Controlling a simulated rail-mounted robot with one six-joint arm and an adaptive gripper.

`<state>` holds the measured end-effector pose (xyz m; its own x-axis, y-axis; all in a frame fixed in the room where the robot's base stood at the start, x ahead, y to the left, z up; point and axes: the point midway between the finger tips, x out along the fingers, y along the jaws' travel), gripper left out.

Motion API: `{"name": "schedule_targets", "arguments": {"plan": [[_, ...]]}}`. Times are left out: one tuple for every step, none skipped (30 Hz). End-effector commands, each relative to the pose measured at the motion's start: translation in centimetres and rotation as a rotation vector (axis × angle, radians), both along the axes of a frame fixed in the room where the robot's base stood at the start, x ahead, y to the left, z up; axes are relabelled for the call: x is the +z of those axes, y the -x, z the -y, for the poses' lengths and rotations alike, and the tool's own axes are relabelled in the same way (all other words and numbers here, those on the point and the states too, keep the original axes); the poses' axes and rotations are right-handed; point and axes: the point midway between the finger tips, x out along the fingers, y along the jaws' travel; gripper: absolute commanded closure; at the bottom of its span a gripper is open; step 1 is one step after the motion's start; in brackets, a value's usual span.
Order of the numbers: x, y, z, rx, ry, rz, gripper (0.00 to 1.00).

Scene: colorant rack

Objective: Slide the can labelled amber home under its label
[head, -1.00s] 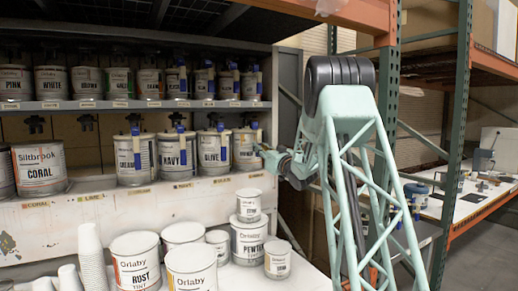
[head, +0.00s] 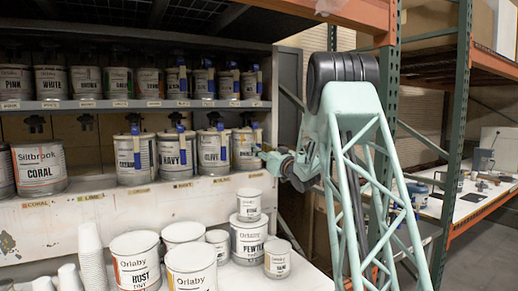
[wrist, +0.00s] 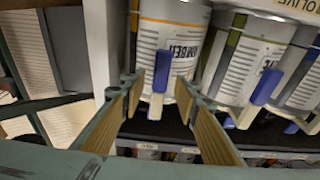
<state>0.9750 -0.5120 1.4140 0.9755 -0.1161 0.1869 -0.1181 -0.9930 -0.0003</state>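The amber can (head: 243,150) is a white can with an orange-brown band and a blue tap, upright at the right end of the middle shelf. In the wrist view the amber can (wrist: 172,40) appears upside down, its name partly readable. My gripper (wrist: 158,85) is open, its two fingers apart in front of the can with the blue tap (wrist: 158,95) showing between them. I see no clear finger contact. In the head view my gripper (head: 264,153) is just right of the can. A shelf label (head: 256,175) below the can is too small to read.
The olive can (head: 211,150) stands close on the left, with the navy can (head: 174,154) beyond. The rack's grey side post (head: 288,85) is close on the right. Stacked Orlaby cans, including pewter (head: 249,240), stand on the white counter below.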

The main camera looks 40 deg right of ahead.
Motion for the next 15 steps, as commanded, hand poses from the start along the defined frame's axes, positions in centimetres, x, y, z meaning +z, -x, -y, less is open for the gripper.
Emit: {"name": "schedule_targets", "arguments": {"plan": [[0.0, 0.6, 0.0, -0.001, 0.0, 0.0, 0.71], [-0.1, 0.9, 0.0, -0.001, 0.0, 0.001, 0.71], [-0.1, 1.4, -0.1, -0.001, 0.001, 0.001, 0.71], [-0.2, 1.8, -0.1, -0.001, 0.001, 0.001, 0.71], [-0.2, 2.2, -0.1, -0.002, 0.001, 0.001, 0.71], [-0.3, 2.8, -0.2, -0.001, 0.001, 0.001, 0.71], [-0.4, 3.2, -0.3, -0.001, 0.001, 0.002, 0.71], [-0.5, 3.6, -0.4, -0.001, 0.001, 0.002, 0.71], [-0.6, 4.2, -0.5, -0.001, 0.0, 0.002, 0.71], [-0.7, 4.6, -0.5, -0.001, 0.0, 0.001, 0.71], [-0.8, 5.1, -0.6, -0.001, 0.0, 0.002, 0.71], [-0.9, 5.7, -0.6, 0.0, 0.0, 0.003, 0.71], [-0.9, 6.1, -0.7, -0.001, 0.001, 0.003, 0.71], [-1.0, 6.5, -0.7, -0.001, 0.001, 0.003, 0.71], [-1.1, 7.0, -0.8, -0.001, 0.001, 0.003, 0.71]]}}
